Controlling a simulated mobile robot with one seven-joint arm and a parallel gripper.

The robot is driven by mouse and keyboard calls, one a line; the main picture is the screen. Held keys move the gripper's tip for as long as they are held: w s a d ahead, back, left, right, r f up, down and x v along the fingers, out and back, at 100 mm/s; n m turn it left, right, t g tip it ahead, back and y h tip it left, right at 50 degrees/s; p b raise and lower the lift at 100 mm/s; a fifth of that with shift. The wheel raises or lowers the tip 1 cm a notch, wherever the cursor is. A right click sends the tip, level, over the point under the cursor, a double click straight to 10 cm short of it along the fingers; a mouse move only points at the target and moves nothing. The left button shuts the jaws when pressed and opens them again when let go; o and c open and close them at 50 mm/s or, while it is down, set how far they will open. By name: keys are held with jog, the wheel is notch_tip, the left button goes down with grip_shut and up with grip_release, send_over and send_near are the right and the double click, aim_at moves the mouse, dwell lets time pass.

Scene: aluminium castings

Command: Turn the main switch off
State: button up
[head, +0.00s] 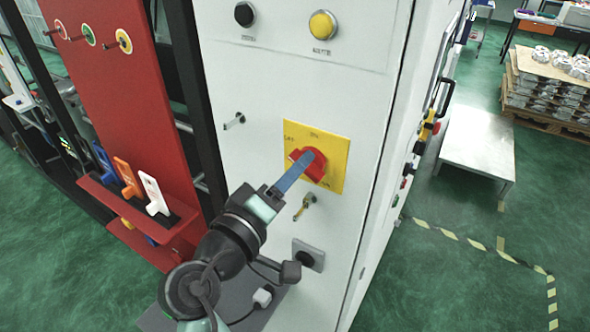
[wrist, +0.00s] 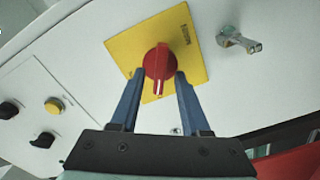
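The main switch is a red rotary knob (head: 313,167) on a square yellow plate (head: 334,150) on the white cabinet front. The knob also shows in the wrist view (wrist: 159,62), on its yellow plate (wrist: 122,47). My gripper (head: 312,157) reaches the knob from the lower left in the head view. In the wrist view its two blue fingers (wrist: 158,76) stand apart, one on each side of the knob's lower part. The knob's handle, with a white mark, lies between the fingertips. I cannot tell whether the fingers touch it.
A key switch (head: 304,206) and a grey socket (head: 308,255) sit below the plate. Another key (head: 234,121) sticks out to its left. A red board (head: 118,100) with hanging tags stands left of the cabinet. A low metal table (head: 478,140) stands to the right.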

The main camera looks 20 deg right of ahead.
jog(key=b+v, duration=0.5)
jog(key=v, duration=0.8)
